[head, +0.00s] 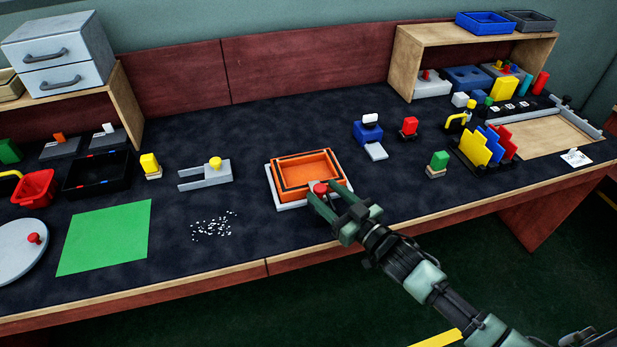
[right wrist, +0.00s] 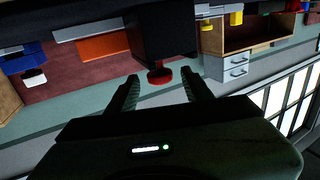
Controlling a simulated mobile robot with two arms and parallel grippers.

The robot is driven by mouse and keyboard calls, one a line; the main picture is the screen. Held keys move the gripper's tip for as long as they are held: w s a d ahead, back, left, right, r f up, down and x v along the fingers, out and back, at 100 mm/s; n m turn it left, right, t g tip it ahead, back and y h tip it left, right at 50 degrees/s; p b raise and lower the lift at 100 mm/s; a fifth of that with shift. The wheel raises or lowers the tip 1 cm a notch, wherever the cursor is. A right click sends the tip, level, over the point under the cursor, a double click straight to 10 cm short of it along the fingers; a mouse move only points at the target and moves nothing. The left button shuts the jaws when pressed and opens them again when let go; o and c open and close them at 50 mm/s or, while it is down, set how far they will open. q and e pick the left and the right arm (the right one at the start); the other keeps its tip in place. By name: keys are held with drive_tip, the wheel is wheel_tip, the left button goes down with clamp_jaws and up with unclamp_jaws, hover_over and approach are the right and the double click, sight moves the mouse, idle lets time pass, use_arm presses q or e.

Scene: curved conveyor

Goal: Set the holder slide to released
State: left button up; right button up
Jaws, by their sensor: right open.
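An orange tray (head: 290,165) sits on a light grey base (head: 286,204) near the middle of the table. A red knob (head: 319,188) shows at its front right corner. My right gripper (head: 321,196) is at this knob, with its open fingers on either side of it in the head view. In the right wrist view the red knob (right wrist: 160,75), on a dark block, shows between the open fingertips (right wrist: 160,88); I cannot tell whether they touch it. No slide label is readable. My left gripper is not in view.
A grey fork-shaped piece with a yellow knob (head: 215,163) lies to the left. A blue block with a white top (head: 368,127) and a red-topped piece (head: 409,126) stand behind to the right. A green mat (head: 105,237) and white bits (head: 212,227) lie at left front.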

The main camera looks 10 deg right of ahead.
sight(316, 185)
drive_tip(key=x, duration=0.5)
drive_tip(key=shift+w+a, duration=0.1)
drive_tip(key=shift+w, duration=0.1)
clamp_jaws()
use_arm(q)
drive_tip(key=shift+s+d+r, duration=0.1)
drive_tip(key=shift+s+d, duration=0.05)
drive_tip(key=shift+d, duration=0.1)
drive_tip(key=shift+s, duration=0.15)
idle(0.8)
